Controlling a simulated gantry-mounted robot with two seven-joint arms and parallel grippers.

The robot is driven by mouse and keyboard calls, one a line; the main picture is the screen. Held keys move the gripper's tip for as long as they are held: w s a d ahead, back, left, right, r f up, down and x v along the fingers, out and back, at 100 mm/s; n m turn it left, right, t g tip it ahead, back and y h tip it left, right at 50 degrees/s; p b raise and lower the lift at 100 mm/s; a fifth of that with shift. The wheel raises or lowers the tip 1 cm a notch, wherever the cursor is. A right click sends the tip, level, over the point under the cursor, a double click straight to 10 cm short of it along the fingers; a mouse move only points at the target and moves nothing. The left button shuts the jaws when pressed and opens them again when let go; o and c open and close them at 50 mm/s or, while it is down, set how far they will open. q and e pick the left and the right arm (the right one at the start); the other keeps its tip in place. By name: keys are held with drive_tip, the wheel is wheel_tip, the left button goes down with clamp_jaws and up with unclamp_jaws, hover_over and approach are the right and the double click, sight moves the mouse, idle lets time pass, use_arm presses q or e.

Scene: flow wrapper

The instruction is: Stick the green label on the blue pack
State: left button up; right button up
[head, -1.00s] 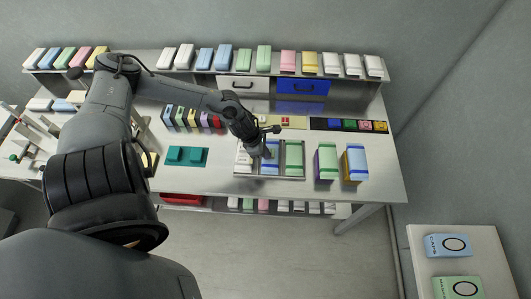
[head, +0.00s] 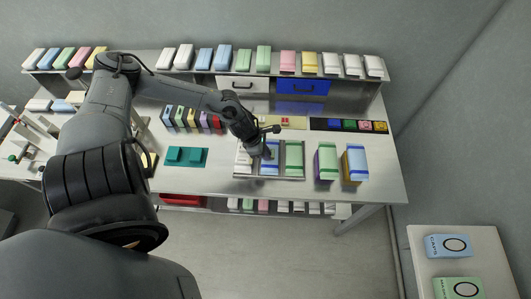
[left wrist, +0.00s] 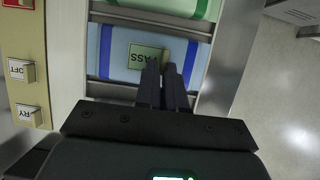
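The blue pack (head: 270,168) lies in the middle slot of a metal tray (head: 304,179), between a white pack (head: 243,160) and a green pack (head: 294,160). In the left wrist view the blue pack (left wrist: 115,62) fills the middle. The green label (left wrist: 142,55), reading PASS, is at the pack's top face, and its pale upright tab (left wrist: 163,60) shows at the fingertips. My left gripper (head: 267,154) is low over the blue pack. Its fingers (left wrist: 163,68) are close together with the tab between them. Whether the label is fully flat on the pack is unclear. My right gripper is out of view.
Two upright packs (head: 327,162) (head: 355,163) stand right of the tray. A shelf of packs runs along the back.

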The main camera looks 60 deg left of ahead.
use_arm(q)
drive_tip(key=shift+o, duration=1.3)
drive_tip(key=shift+s+f, duration=0.15)
drive_tip(key=shift+s, duration=0.05)
drive_tip(key=shift+s+r, duration=0.2)
drive_tip(key=shift+r, duration=0.3)
drive_tip(key=p+v, duration=0.4)
drive_tip(key=v, duration=0.6)
drive_tip(key=shift+w, duration=0.25)
